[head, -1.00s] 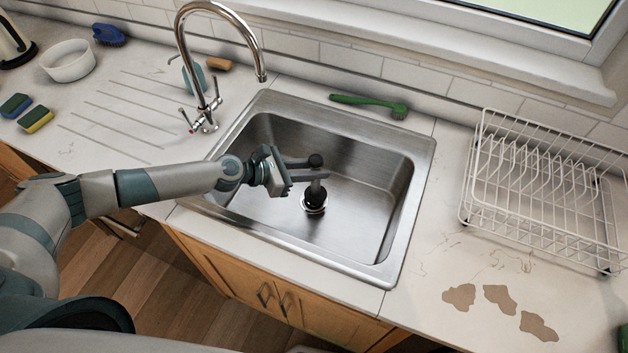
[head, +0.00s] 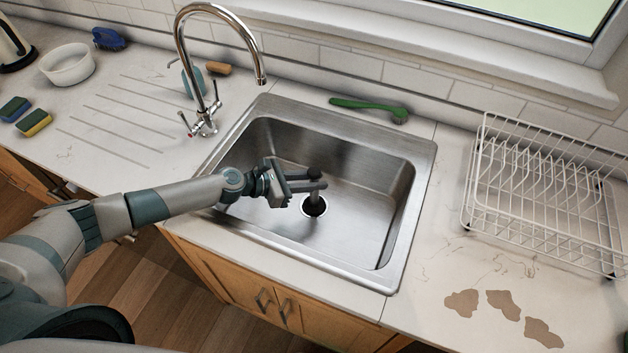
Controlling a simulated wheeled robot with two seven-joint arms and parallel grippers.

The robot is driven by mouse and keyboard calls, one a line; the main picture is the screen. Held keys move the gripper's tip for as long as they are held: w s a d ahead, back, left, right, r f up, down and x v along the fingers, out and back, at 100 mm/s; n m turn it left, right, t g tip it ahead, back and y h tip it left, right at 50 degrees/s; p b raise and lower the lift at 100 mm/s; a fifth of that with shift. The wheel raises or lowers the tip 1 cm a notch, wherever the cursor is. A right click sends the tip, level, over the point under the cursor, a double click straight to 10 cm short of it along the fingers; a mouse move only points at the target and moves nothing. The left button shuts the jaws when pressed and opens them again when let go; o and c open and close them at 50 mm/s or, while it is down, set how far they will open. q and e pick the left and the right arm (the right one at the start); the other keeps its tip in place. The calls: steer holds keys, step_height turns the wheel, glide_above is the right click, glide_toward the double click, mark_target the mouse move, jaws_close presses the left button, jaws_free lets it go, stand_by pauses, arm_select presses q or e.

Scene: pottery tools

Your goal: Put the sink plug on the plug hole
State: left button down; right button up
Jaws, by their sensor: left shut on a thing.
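The steel sink (head: 375,160) is set in the counter. Its plug hole (head: 303,208) shows a bright rim ring at the middle of the basin floor. The black sink plug (head: 314,203) is at the hole, with its dark body inside the rim's outline. I cannot tell whether it is fully seated or just above. My left gripper (head: 319,181) reaches in from the left, low over the hole, and is shut on the plug. The fingers hide the plug's upper part. My right gripper is not in view.
A curved tap (head: 213,110) stands at the sink's back left. A green brush (head: 368,107) lies behind the sink. A white dish rack (head: 530,215) stands at right. Sponges (head: 35,122) and a white bowl (head: 68,64) are at far left. The basin is otherwise empty.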

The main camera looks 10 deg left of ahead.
arm_select(q)
steer(key=c, duration=1.6)
jaws_free()
steer(key=shift+f, duration=0.1)
steer(key=shift+o, duration=0.2)
steer(key=shift+r, duration=0.2)
steer(key=b+v, duration=0.2)
steer(key=v, duration=1)
steer(key=shift+b, duration=0.4)
